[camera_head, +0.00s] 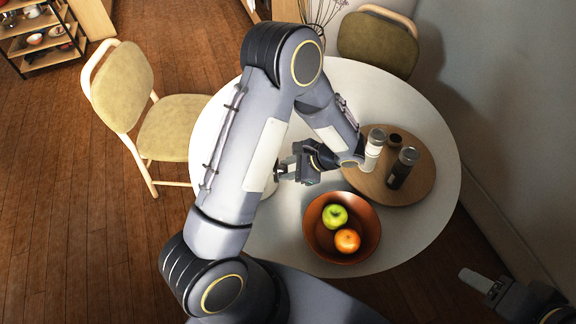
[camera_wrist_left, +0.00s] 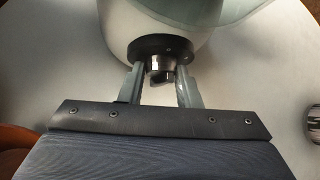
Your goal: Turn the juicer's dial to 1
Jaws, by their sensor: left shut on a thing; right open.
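The juicer (camera_wrist_left: 118,32) stands on the table, with a white rounded body and a greyish, glassy upper part at the top of the left wrist view. Its dial (camera_wrist_left: 160,66) is a short metallic knob on a dark round plate facing my gripper. My left gripper (camera_wrist_left: 161,84) is shut on the dial, one finger on each side. I cannot read a number or mark on the dial. In the head view my left gripper (camera_head: 284,172) is at the table's middle left, and my left arm hides most of the juicer. My right gripper (camera_head: 476,284) is open and empty at the lower right, off the table.
A brown bowl (camera_head: 318,240) with a green apple (camera_head: 335,216) and an orange (camera_head: 347,241) is near the front. A round wooden board (camera_head: 419,188) holds a white-bodied shaker (camera_head: 373,152), a dark one (camera_head: 401,171) and a small dark pot. Chairs stand left and behind.

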